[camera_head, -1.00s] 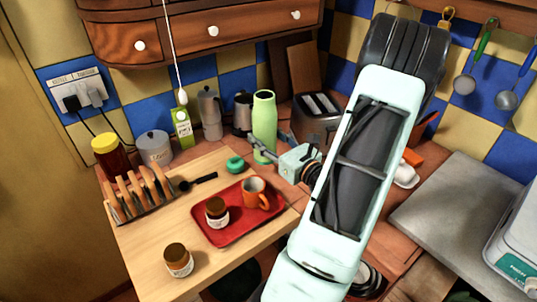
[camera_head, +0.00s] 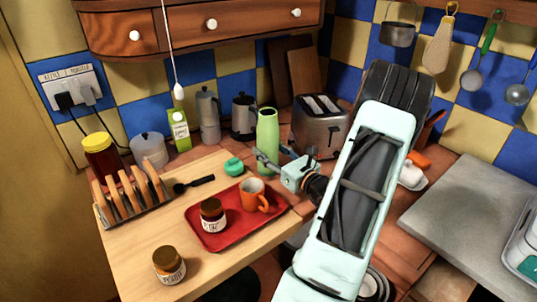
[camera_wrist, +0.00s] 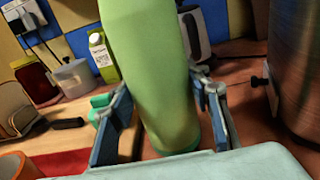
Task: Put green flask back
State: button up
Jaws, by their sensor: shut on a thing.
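The green flask (camera_head: 267,140) stands upright at the back of the counter, left of the toaster, near the far right corner of the wooden board. It also fills the middle of the wrist view (camera_wrist: 150,75), where it looks slightly tilted and its top is cut off. My gripper (camera_head: 268,163) reaches in from the right at the flask's lower part. In the wrist view its two blue fingers (camera_wrist: 160,115) are on either side of the flask, shut on it. I cannot tell whether the flask's base touches the surface.
A steel toaster (camera_head: 320,128) stands close on the right. A black-and-steel kettle (camera_head: 243,118), a moka pot (camera_head: 208,115) and a green carton (camera_head: 179,130) stand behind. A red tray (camera_head: 225,238) with an orange mug (camera_head: 253,195) and a jar (camera_head: 212,215) lies in front. A green lid-like object (camera_head: 233,166) is close left.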

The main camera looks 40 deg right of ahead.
jog(key=shift+r, duration=0.2)
jog(key=o, duration=1.1)
jog(key=shift+f, duration=0.3)
jog(key=o, duration=0.5)
jog(key=shift+r, duration=0.1)
jog(key=shift+r, duration=0.2)
jog(key=s, duration=0.4)
jog(key=s+a, duration=0.1)
jog(key=s, duration=0.7)
jog(key=shift+a, duration=0.2)
jog(key=shift+f, duration=0.1)
